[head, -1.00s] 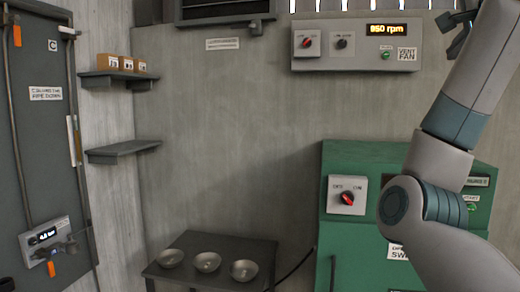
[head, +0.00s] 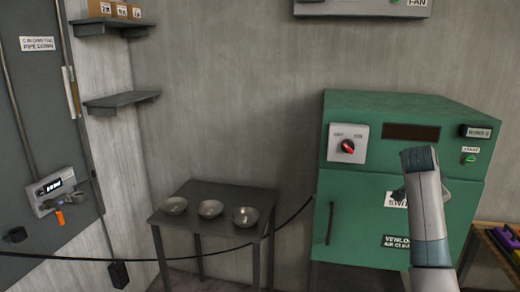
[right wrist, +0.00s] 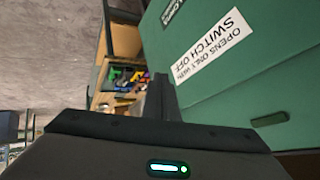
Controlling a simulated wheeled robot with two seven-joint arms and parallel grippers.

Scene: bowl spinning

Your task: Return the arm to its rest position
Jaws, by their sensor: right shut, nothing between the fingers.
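My right arm (head: 428,215) rises from the bottom right of the head view, in front of the green cabinet (head: 345,195). Its gripper (head: 398,195) is mostly hidden behind the wrist; only a dark bit shows against the cabinet door. In the right wrist view the gripper (right wrist: 161,92) is shut and empty, pointing past the cabinet door (right wrist: 225,85) with its "opens only with switch off" label. I cannot tell the exact gap to the door. My left gripper is not in view.
Three metal bowls (head: 210,209) stand on a small dark table (head: 258,197). A black cable (head: 130,259) hangs across the lower left. A wooden bench (head: 485,238) with coloured items is at the right. Shelves (head: 120,102) jut from the left wall. Floor between table and cabinet looks clear.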

